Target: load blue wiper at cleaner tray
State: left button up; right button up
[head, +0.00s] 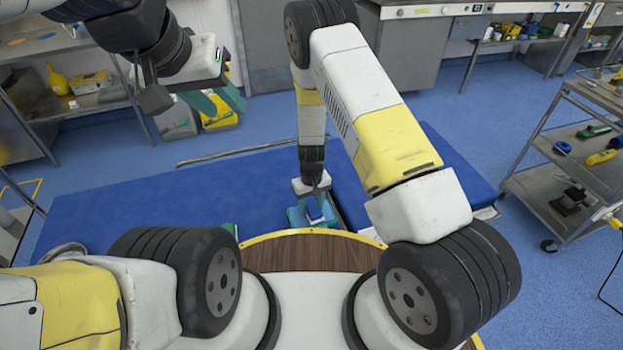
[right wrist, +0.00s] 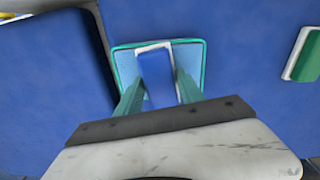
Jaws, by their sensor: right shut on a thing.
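The blue wiper (right wrist: 157,79), a blue block with a white edge, is between the green fingers of my right gripper (right wrist: 155,92) in the right wrist view. The gripper is shut on it. In the head view, my right gripper (head: 314,196) points down, with the wiper (head: 314,209) at its tips. The cleaner tray (right wrist: 125,66), light blue with a teal rim, lies behind and beneath the wiper; I cannot tell whether they touch. The tray (head: 296,216) is partly hidden in the head view. My left gripper (head: 219,101) is raised at upper left, its green fingers apart and empty.
The blue operating table (head: 130,205) spans the front. A green and white item (right wrist: 301,54) lies right of the tray in the right wrist view. A wheeled metal cart (head: 560,185) with several items stands at right. Shelving (head: 75,110) stands at left. Much of the table's left half is clear.

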aim_at(312, 205)
jog(key=shift+f, duration=0.55)
dwell(1.4)
jog(key=shift+r, duration=3.6)
